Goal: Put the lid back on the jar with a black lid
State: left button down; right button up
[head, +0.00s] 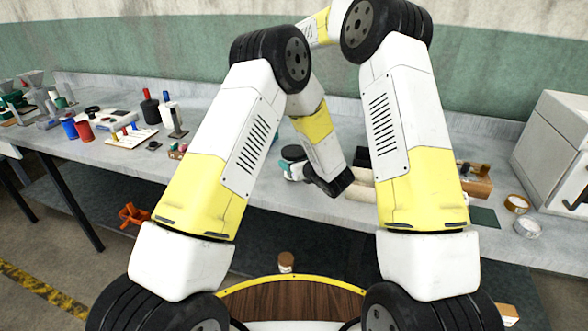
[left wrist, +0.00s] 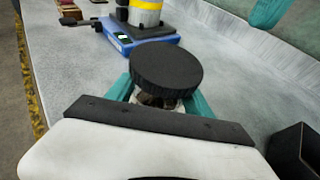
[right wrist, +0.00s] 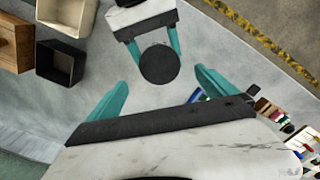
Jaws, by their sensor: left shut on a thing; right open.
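The round black lid (left wrist: 166,68) is level over the jar (left wrist: 152,101), of which only a little brownish body shows below it in the left wrist view. I cannot tell whether the lid is fully seated. My left gripper (left wrist: 160,98) is shut around the jar just under the lid. In the head view the lid (head: 293,152) is near the middle of the bench. In the right wrist view the lid (right wrist: 159,64) lies between the left gripper's teal fingers. My right gripper (right wrist: 161,77) is open and empty, its spread fingers on either side of the lid, apart from it.
A blue scale (left wrist: 125,40) with a yellow-banded container stands beyond the lid. A black open box (right wrist: 62,62) and a pale box (right wrist: 68,12) are nearby. A wooden box (head: 478,182) and tape rolls (head: 516,203) lie at the right. Bare bench surrounds the left gripper.

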notch_tip(320, 180, up, 5)
jog(key=shift+r, duration=0.1)
dwell(0.3)
pick_arm(q)
jog(key=shift+c, duration=1.5)
grip_release()
jog(key=v, duration=0.7)
jog(key=shift+s+d+r, duration=0.15)
jog(key=shift+s+d, duration=0.05)
jog(key=shift+s, duration=0.15)
